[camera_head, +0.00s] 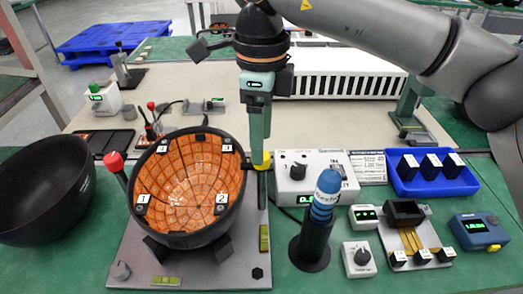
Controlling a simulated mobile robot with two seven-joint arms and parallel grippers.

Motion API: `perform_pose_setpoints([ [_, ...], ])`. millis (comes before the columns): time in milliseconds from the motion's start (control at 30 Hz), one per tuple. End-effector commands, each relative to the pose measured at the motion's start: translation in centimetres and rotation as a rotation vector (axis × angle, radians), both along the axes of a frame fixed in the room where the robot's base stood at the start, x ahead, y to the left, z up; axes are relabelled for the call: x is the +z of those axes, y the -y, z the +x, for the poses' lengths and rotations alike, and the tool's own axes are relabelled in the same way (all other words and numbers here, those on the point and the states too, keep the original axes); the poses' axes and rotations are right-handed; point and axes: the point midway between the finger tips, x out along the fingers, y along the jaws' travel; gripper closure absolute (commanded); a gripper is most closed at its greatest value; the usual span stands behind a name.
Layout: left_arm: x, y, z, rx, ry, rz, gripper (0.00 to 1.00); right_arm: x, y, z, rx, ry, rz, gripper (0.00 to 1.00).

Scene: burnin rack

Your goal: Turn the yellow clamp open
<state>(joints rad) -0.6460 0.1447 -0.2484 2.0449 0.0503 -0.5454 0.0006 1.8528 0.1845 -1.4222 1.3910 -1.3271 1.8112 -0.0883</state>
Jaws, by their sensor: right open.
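The yellow clamp (262,161) is at the right edge of the round black bowl fixture (190,189) with its orange, tiled inside. It sits upright on the grey base plate (123,240), and its top is partly hidden by my gripper. My right gripper (259,146) points straight down, its fingertips at the top of the yellow clamp. It is open; the fingers overlap in this view, and I cannot tell whether they touch the clamp. A red-knobbed clamp (114,162) stands at the bowl's left side. My left gripper is not in view.
A white control box (300,183) stands close right of the clamp. A blue-topped cylinder (326,195) stands in front of it. A blue tray (435,187) with black blocks and small devices are farther right. An empty black bowl (40,190) lies at left.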

Motion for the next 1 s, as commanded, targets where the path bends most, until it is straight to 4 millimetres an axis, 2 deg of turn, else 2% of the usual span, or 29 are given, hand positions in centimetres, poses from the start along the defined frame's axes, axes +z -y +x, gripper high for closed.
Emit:
perform_pose_setpoints([
  [33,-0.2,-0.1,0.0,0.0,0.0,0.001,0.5,-1.0,0.1,-0.1,0.001,-0.002,-0.002,0.33],
  [200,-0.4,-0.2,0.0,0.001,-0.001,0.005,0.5,-2.5,0.0,0.0,0.001,0.0,-0.001,0.33],
  [567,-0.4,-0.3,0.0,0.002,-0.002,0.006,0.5,-3.0,0.0,0.0,0.001,0.0,0.0,0.33],
  [1000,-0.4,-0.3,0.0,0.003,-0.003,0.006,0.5,-2.9,0.0,0.0,0.001,0.0,0.0,0.83],
])
